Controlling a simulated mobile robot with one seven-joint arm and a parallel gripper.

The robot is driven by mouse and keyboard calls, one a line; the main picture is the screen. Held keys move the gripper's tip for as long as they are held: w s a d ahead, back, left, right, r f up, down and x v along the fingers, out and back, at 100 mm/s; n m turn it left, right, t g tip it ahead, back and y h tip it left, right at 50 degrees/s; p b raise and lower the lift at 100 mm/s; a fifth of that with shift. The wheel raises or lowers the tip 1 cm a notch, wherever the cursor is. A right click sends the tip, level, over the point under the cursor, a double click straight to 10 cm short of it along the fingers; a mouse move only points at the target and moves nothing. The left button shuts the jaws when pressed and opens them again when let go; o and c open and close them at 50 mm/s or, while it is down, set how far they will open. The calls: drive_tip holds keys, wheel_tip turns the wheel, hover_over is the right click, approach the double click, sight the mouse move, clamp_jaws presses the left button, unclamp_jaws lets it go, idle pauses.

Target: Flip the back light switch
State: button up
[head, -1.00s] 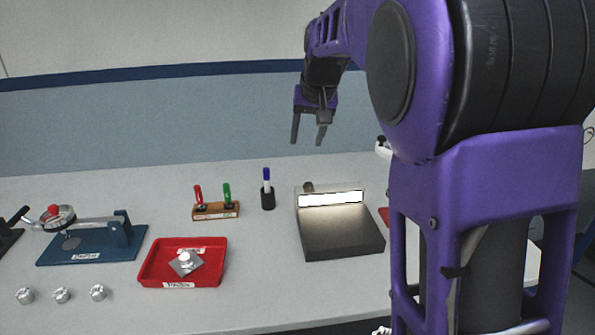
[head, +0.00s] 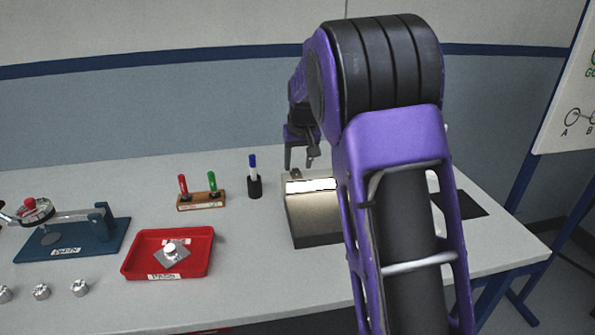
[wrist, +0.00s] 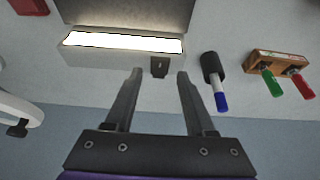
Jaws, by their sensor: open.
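The light box (head: 308,222) stands on the table, with a lit white strip (head: 311,185) along its back part. The back light switch (wrist: 159,67) is a small dark block on the back of the box, at one end of the lit strip in the wrist view. It also shows in the head view (head: 296,174). My gripper (head: 299,165) is above and behind the box's back edge, fingers pointing down. In the wrist view my gripper (wrist: 157,75) is open and empty, and the switch appears between its fingertips. I cannot tell whether they touch it.
A black cup with a blue marker (head: 254,178) stands close beside the box. A wooden holder (head: 201,201) with red and green markers is farther left. A red tray (head: 135,262) holds a metal part, and a blue fixture (head: 30,250) stands left. My arm hides the box's right side.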

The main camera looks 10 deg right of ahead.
sight(297, 174)
drive_tip(key=shift+x, duration=1.5)
drive_tip(key=shift+c, duration=0.2)
clamp_jaws()
